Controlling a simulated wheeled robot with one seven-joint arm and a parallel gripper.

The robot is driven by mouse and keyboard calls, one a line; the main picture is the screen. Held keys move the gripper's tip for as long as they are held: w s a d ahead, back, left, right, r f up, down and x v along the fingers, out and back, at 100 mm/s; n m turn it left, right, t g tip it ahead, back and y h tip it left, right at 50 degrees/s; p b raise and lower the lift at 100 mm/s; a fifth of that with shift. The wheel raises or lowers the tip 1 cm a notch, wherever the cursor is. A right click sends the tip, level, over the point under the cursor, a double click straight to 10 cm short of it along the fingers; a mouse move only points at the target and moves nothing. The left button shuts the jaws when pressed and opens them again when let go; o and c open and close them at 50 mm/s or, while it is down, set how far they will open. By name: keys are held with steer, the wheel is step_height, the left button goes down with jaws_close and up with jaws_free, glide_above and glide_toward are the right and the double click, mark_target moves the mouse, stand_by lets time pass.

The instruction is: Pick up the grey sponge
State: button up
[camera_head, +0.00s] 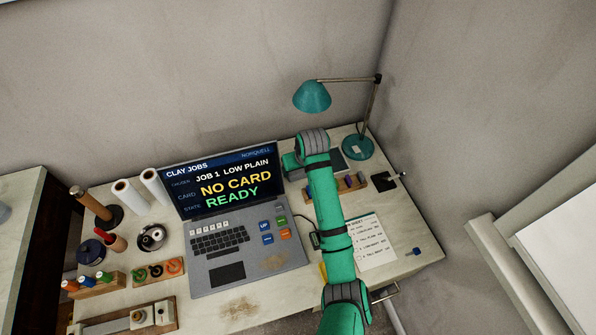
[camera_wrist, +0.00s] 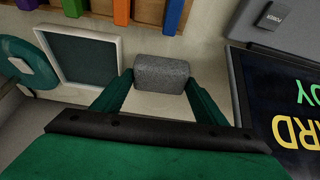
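The grey sponge (camera_wrist: 162,74) is a small speckled block in the middle of the wrist view, on or just above the pale desk. My gripper (camera_wrist: 160,78) has its two green fingers spread wide, one on each side of the sponge. Their tips are very close to its left and right ends; I cannot tell whether they touch. The sponge is hidden there too.
The laptop (camera_head: 242,245) stands left of my arm; its screen (camera_wrist: 280,95) is close on the right in the wrist view. The teal lamp (camera_head: 357,147), a framed dark pad (camera_wrist: 87,58) and a rack of coloured pieces (camera_head: 350,186) are nearby.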

mark_target(299, 171)
steer(key=shift+c, duration=0.3)
steer(key=shift+s+r, duration=0.2)
steer(key=shift+r, duration=0.25)
step_height(299, 171, up, 6)
steer(key=shift+f, duration=0.1)
steer(key=s+d, duration=0.3)
steer(key=s, duration=0.6)
steer(key=s+d, duration=0.3)
steer(key=s, duration=0.6)
steer(key=shift+s, duration=0.25)
steer(key=shift+s+d, duration=0.1)
